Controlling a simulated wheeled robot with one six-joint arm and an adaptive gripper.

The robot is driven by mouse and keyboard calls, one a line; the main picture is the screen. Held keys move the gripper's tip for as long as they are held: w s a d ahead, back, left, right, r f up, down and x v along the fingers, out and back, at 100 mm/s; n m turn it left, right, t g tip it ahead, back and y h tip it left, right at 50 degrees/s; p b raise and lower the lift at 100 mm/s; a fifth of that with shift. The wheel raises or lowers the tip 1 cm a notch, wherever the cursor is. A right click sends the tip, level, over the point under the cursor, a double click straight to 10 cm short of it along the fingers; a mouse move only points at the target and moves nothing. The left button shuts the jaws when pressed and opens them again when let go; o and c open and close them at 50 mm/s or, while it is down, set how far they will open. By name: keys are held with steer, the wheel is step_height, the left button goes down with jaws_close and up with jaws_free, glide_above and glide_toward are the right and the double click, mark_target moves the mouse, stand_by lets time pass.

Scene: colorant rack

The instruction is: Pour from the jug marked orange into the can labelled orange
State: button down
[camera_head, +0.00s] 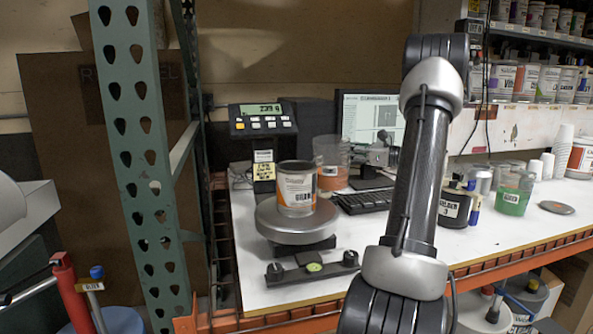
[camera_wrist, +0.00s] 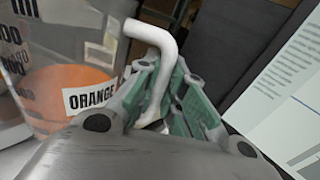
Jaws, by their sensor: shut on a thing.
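The clear jug (camera_head: 332,176) holds orange liquid and stands behind and right of a can in the head view. In the wrist view the jug (camera_wrist: 62,62) fills the left side, with a label reading ORANGE and printed marks on its wall. My gripper (camera_head: 364,157) is at the jug's right side. In the wrist view my gripper (camera_wrist: 172,92) is shut on the jug's white handle (camera_wrist: 150,36) between green pads. The can (camera_head: 297,190), with an orange and white label, stands upright on the round scale pan (camera_head: 296,224). I cannot tell whether the jug touches the table.
A scale display (camera_head: 262,119) stands behind the can. A keyboard (camera_head: 370,201) and a monitor (camera_head: 371,118) are close to the jug. A green-filled jug (camera_head: 514,194) and a dark can (camera_head: 453,208) stand at right. A green rack post (camera_head: 140,150) rises at left.

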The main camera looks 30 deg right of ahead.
mark_target(349, 138)
steer(key=shift+d+f+m, duration=0.2)
steer(key=shift+f+m, duration=0.2)
steer(key=shift+f, duration=0.05)
steer(key=shift+r, duration=2.4)
steer(key=shift+w, duration=0.1)
steer(key=w+a+f+n+g+y, duration=0.2)
steer(key=w+a+f+y, duration=0.1)
steer(key=w+a, duration=0.1)
steer(key=shift+w+f+n+g+y, duration=0.25)
steer(key=shift+w+n+g+y, duration=0.05)
steer(key=shift+n+y, duration=0.1)
steer(key=shift+a, duration=0.1)
